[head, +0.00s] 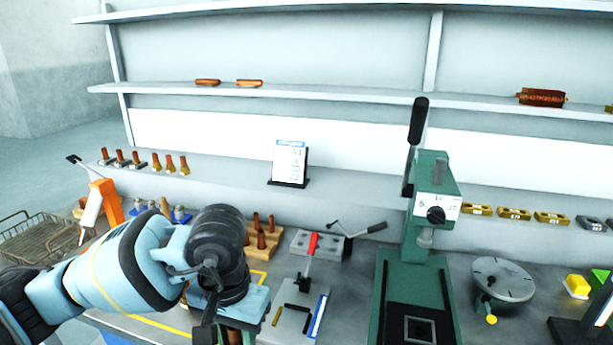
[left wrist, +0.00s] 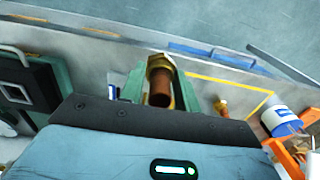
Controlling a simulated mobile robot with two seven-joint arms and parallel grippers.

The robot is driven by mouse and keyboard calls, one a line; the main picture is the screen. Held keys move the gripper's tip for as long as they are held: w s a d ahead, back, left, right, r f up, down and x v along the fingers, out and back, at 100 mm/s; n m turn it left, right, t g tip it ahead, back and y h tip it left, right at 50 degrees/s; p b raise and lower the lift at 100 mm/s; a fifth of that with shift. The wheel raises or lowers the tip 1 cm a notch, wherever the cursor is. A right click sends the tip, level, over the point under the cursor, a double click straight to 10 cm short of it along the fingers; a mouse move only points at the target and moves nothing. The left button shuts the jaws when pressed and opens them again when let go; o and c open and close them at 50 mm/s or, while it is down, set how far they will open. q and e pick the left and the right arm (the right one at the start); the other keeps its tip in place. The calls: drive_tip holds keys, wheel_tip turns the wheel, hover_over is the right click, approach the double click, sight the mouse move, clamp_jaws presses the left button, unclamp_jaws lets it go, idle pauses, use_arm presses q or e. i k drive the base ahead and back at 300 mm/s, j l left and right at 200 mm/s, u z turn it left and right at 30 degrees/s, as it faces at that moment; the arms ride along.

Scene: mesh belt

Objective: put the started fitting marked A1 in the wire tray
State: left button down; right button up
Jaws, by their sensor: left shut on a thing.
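My left gripper (left wrist: 160,90) is shut on a fitting with a brass hex collar and a copper-brown tube (left wrist: 161,92). No A1 mark is readable on it. In the head view my left arm reaches over the bench at lower left, and the gripper is mostly hidden behind the wrist. The wire tray (head: 40,240) is a brown mesh basket at the far left, left of the arm and clear of the gripper. My right gripper is not in view.
An orange stand (head: 106,200) is beside the wire tray. Several fittings (head: 170,163) stand on the ledge behind, and more copper pieces stand in a wooden block (head: 262,237). A green press (head: 430,220) rises mid-bench. A sign (head: 289,163) stands at the back.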

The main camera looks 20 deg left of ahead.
sight(42, 243)
drive_tip(key=j, duration=0.65)
drive_tip(key=j+z, duration=0.15)
drive_tip(key=j, duration=0.45)
drive_tip(key=k+j, duration=0.1)
drive_tip(key=j, duration=0.55)
drive_tip(key=j+z, duration=0.15)
drive_tip(key=j, duration=0.45)
drive_tip(key=k+j, duration=0.15)
drive_tip(key=j, duration=0.5)
drive_tip(key=i+j+z, duration=0.1)
drive_tip(key=j+z, duration=0.15)
drive_tip(key=j, duration=1.8)
